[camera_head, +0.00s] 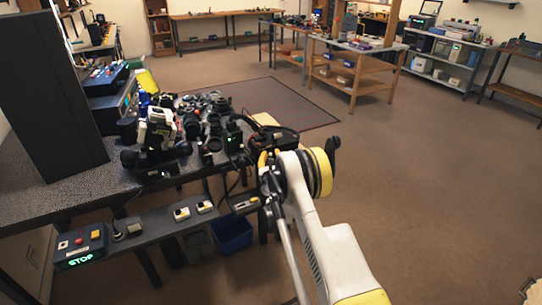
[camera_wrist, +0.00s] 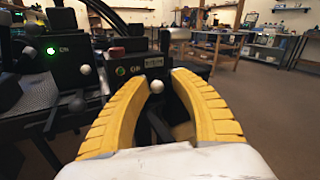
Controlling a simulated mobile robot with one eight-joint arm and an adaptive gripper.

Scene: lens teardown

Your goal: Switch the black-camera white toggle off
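In the wrist view, my gripper (camera_wrist: 160,82) has two yellow fingers with a gap between the tips, so it is open. A small white ball-shaped knob (camera_wrist: 157,86) shows between the fingertips, apparently without contact; its depth is hard to judge. Behind it is a black box (camera_wrist: 138,72) with a red button, a green light and a small display. To the left is another black unit (camera_wrist: 70,60) with a lit green light and "ON" text. I cannot tell which knob is the black camera's toggle.
In the head view, a dark bench (camera_head: 60,200) holds crowded cameras and lenses, including a white-and-black camera (camera_head: 160,130). A lower shelf carries a control box reading "STOP" (camera_head: 80,246) and small switch boxes (camera_head: 182,214). A blue bin (camera_head: 232,236) stands below. Floor at right is clear.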

